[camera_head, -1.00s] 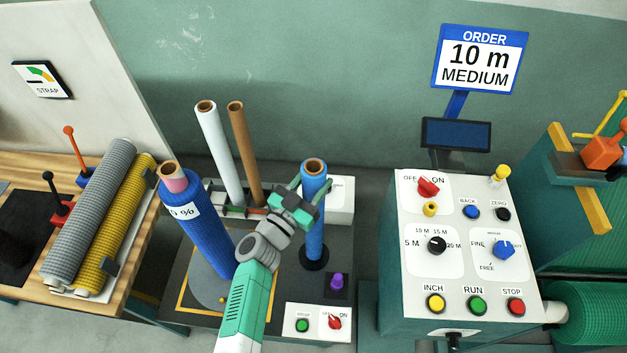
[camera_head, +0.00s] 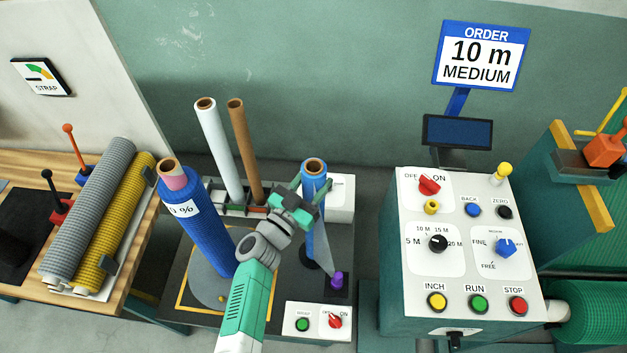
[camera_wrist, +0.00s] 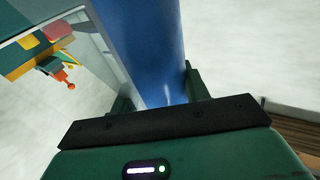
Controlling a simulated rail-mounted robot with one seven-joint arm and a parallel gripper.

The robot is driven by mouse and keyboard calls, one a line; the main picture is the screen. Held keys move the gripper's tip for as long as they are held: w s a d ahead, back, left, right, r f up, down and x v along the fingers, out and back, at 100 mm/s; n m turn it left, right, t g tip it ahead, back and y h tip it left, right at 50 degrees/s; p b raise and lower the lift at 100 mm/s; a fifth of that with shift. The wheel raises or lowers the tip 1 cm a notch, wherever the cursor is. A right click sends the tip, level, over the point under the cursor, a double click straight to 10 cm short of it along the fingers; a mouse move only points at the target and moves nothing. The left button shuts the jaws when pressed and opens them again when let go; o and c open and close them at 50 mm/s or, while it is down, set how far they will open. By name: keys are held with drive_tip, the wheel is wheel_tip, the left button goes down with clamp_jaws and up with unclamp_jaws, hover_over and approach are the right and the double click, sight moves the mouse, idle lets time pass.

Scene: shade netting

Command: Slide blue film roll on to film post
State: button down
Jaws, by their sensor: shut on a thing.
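The blue film roll (camera_head: 315,185) stands near upright at the middle of the head view, its brown core showing at the top. My gripper (camera_head: 311,192) is shut on its upper part. In the wrist view the blue roll (camera_wrist: 150,50) passes between my two fingers (camera_wrist: 160,98). A black round base (camera_head: 309,258) lies under the roll's lower end. The post itself is hidden, so I cannot tell how far the roll sits over it. A greyish, film-like flap (camera_head: 323,243) hangs at the roll's lower right.
A large blue roll (camera_head: 200,230) with a white label leans on a round plate to the left. White (camera_head: 218,150) and brown (camera_head: 245,150) tubes stand behind. A purple knob (camera_head: 336,280) is close at the front right. The control panel (camera_head: 465,250) stands further right.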

drive_tip(key=c, duration=0.6)
unclamp_jaws()
drive_tip(key=shift+c, duration=0.2)
drive_tip(key=shift+f, duration=0.1)
drive_tip(key=p+v, duration=0.1)
drive_tip(key=v, duration=0.2)
drive_tip(key=p+v, duration=0.1)
drive_tip(key=v, duration=0.3)
drive_tip(key=shift+r, duration=0.2)
drive_tip(key=shift+s+a+f, duration=0.15)
drive_tip(key=shift+s+a, duration=0.05)
drive_tip(key=shift+s, duration=0.1)
